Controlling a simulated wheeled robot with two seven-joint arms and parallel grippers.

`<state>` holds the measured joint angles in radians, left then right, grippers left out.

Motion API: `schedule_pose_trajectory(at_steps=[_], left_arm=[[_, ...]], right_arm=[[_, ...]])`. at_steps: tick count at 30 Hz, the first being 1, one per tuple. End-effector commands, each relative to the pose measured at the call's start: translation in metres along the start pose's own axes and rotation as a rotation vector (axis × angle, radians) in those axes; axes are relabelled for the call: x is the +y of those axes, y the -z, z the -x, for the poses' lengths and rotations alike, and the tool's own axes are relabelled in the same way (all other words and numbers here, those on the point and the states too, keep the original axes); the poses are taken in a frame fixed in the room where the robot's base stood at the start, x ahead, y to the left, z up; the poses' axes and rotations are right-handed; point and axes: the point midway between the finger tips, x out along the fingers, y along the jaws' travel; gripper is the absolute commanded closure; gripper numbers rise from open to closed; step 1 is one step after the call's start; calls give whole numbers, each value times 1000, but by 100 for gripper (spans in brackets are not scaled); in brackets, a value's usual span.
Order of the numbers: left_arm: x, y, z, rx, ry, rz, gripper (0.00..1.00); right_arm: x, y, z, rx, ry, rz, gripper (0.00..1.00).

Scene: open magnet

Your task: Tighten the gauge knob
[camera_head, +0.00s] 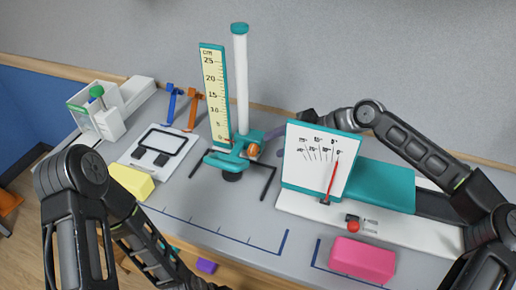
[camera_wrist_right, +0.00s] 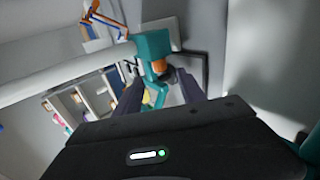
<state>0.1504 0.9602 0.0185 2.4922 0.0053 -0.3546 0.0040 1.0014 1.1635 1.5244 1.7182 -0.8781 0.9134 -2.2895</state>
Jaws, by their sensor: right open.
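My right gripper (camera_head: 270,143) comes in from the right, just beside the knob, partly hidden behind the white dial panel. In the right wrist view the open fingers (camera_wrist_right: 160,88) stand either side of the orange knob (camera_wrist_right: 158,66), with the teal block (camera_wrist_right: 153,44) beyond it. I cannot tell whether they touch it. My left arm shows at the left; its gripper is not visible.
The white dial panel (camera_head: 312,143) with a red needle stands right of the knob, close under my right arm. A pink block (camera_head: 362,259), a yellow block (camera_head: 132,182) and a black-framed plate (camera_head: 155,158) lie on the bench.

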Motion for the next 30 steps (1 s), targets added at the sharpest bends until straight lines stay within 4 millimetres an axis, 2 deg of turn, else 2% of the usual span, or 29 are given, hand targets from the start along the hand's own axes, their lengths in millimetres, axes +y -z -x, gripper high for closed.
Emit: schedule_pose_trajectory(at_steps=[12,15,25,30], left_arm=[[5,-2,17,-5,6,5,100],[5,-3,19,-6,7,6,100],[5,-3,18,-6,7,6,100],[5,-3,18,-6,7,6,100]], right_arm=[[3,1,-58,2,-2,-1,53],[2,0,-67,0,-2,-2,53],[1,0,-71,-1,-1,-1,53],[1,0,-71,-1,-1,-1,67]])
